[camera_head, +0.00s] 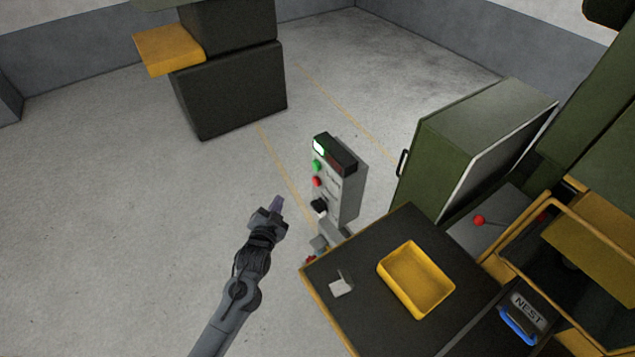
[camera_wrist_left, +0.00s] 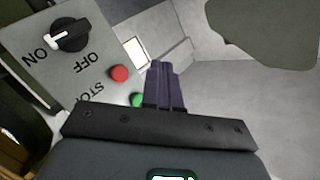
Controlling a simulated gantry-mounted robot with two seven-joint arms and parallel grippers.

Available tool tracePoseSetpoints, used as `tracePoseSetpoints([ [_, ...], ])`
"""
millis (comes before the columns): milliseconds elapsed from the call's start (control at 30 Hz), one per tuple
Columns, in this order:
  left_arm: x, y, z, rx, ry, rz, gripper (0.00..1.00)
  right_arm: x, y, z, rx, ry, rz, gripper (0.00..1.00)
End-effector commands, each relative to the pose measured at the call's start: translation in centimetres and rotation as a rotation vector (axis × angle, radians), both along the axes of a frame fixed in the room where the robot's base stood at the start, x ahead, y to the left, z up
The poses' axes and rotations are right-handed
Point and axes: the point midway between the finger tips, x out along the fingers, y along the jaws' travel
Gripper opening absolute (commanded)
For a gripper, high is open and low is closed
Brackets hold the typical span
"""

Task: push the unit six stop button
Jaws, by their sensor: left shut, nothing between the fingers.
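A grey control box (camera_head: 347,185) stands upright in the middle of the head view. Its face carries a red button (camera_head: 317,182), a green button (camera_head: 316,165) above it and a black knob (camera_head: 319,206) below. The left wrist view shows the red button (camera_wrist_left: 120,73) beside partly hidden lettering "STO", the green button (camera_wrist_left: 136,99) and the knob (camera_wrist_left: 70,35) marked ON and OFF. My left gripper (camera_head: 278,203) is shut and empty, in front of the box and left of the buttons, apparently apart from them. My right gripper is not in view.
A dark table with yellow edges (camera_head: 375,313) stands right of my left arm and holds a yellow tray (camera_head: 418,305) and a small pale block (camera_head: 341,284). A green cabinet (camera_head: 455,140) stands right of the box.

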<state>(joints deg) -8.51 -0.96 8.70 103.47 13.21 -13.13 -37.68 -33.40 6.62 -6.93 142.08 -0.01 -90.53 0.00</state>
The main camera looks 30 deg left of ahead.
Motion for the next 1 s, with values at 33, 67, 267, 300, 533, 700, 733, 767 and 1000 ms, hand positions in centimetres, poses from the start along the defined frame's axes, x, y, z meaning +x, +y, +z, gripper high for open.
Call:
tracePoseSetpoints([
  [33, 0.0, 0.0, 0.1, -0.001, -0.001, 0.0, 0.0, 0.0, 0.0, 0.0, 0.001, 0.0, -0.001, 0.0],
  [67, 0.0, 0.0, 0.1, -0.001, -0.001, 0.0, 0.0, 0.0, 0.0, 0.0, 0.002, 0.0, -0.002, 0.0],
  [267, 0.0, -0.1, 0.0, 0.0, 0.0, -0.001, 0.0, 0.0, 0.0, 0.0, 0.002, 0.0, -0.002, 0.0],
  [300, 0.0, -0.1, 0.0, 0.0, 0.0, -0.001, 0.0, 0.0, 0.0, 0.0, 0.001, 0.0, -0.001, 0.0],
  [533, 0.9, -0.4, -0.2, -0.001, -0.001, -0.001, 0.0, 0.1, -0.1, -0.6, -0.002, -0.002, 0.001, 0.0],
  [700, 2.5, -1.2, -0.2, -0.002, -0.003, -0.002, 0.0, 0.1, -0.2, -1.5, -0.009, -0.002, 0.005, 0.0],
  [733, 2.8, -1.3, -0.2, -0.002, -0.002, -0.003, 0.0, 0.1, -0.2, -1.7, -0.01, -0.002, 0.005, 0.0],
  [767, 3.2, -1.5, -0.3, -0.002, -0.003, -0.002, 0.0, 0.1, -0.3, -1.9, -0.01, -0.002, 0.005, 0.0],
  [1000, 5.8, -2.6, -0.2, -0.002, -0.002, -0.003, 0.0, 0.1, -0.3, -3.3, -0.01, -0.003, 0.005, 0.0],
])
